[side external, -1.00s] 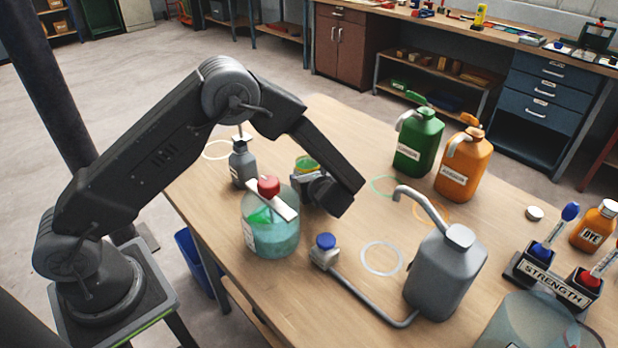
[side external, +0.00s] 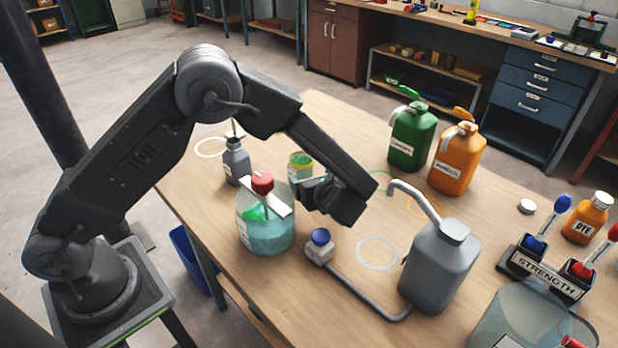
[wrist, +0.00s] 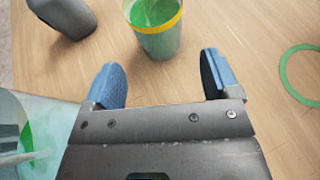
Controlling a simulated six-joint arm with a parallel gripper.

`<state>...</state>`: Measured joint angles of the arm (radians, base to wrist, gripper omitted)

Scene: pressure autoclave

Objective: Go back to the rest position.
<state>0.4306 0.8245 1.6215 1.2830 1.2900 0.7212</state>
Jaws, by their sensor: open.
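My gripper (wrist: 165,82) is open and empty in the wrist view, its two blue fingers apart with bare table between them. In the side external view my gripper (side external: 302,190) is partly hidden by its own wrist, low over the wooden table (side external: 330,118). A green cup with a yellow rim (wrist: 157,30) stands just beyond the fingers, apart from them. It also shows in the side external view (side external: 300,164), behind the gripper. A round glass vessel (side external: 264,232) with teal liquid, a white bar and a red knob stands left of the gripper.
A grey dropper bottle (side external: 236,162) stands at the left. A blue-capped valve (side external: 320,248) joins a pipe to a grey jug (side external: 440,268). Green (side external: 411,140) and orange (side external: 457,160) jugs stand at the back right. A strength rack (side external: 545,268) is at right.

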